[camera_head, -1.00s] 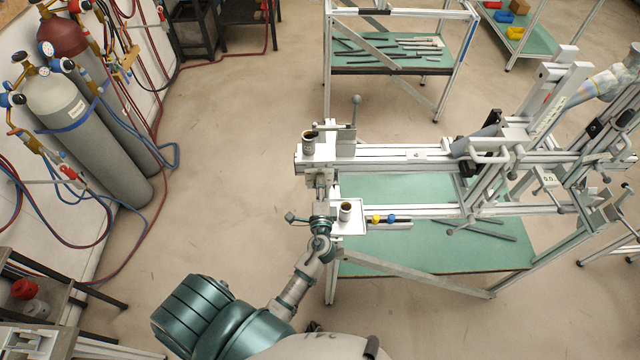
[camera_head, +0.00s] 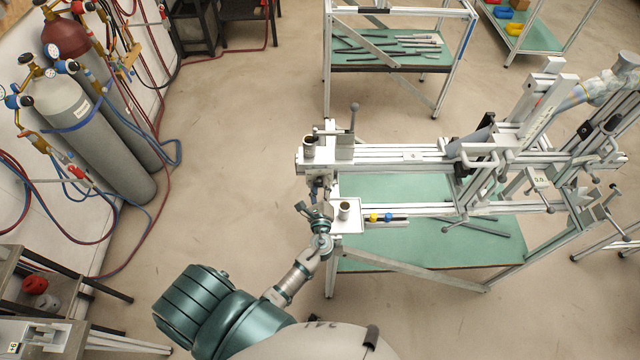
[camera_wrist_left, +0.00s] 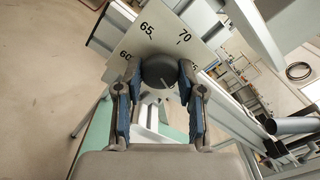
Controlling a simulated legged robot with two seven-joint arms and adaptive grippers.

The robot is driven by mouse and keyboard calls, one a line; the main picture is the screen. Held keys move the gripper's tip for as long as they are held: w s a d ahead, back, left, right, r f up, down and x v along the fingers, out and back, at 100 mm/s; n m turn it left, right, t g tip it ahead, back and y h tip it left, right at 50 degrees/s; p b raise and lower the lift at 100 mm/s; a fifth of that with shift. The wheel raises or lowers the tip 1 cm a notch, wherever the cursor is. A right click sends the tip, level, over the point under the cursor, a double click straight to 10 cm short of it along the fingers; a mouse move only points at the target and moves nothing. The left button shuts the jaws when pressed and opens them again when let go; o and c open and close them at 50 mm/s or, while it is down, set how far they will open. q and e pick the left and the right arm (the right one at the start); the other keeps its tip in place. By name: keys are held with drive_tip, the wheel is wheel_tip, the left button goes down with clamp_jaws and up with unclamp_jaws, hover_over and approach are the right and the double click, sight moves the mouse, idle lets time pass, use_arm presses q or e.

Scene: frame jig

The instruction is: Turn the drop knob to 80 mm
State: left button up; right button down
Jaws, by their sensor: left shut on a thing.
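The drop knob (camera_wrist_left: 156,70) is a dark round knob in front of a pale scale plate (camera_wrist_left: 150,40) in the left wrist view. The plate shows 65 and 70; a 60 and another number ending in 5 are partly covered by the fingers. A short white line on the knob points to the lower right, and the mark there is hidden by a finger. My left gripper (camera_wrist_left: 158,82) is shut on the knob, one blue-padded finger on each side. In the head view my left gripper (camera_head: 318,192) is at the left end of the jig frame. My right gripper is not seen.
The pale jig frame (camera_head: 400,153) runs right from the knob over a green table (camera_head: 400,255). A small tray (camera_head: 351,227) with a cup (camera_head: 345,210) sits close beside my left wrist. Gas cylinders (camera_head: 100,130) stand at the left wall. Open floor lies between.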

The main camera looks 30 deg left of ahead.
use_arm(q)
drive_tip(key=shift+s+f+m+p, duration=0.1)
drive_tip(key=shift+f+m+p, duration=0.25)
drive_tip(key=shift+m, duration=0.45)
drive_tip(key=shift+f, duration=0.1)
drive_tip(key=shift+d, duration=0.1)
drive_tip(key=o, duration=1.1)
drive_tip(key=shift+r, duration=0.2)
drive_tip(key=v, duration=1.2)
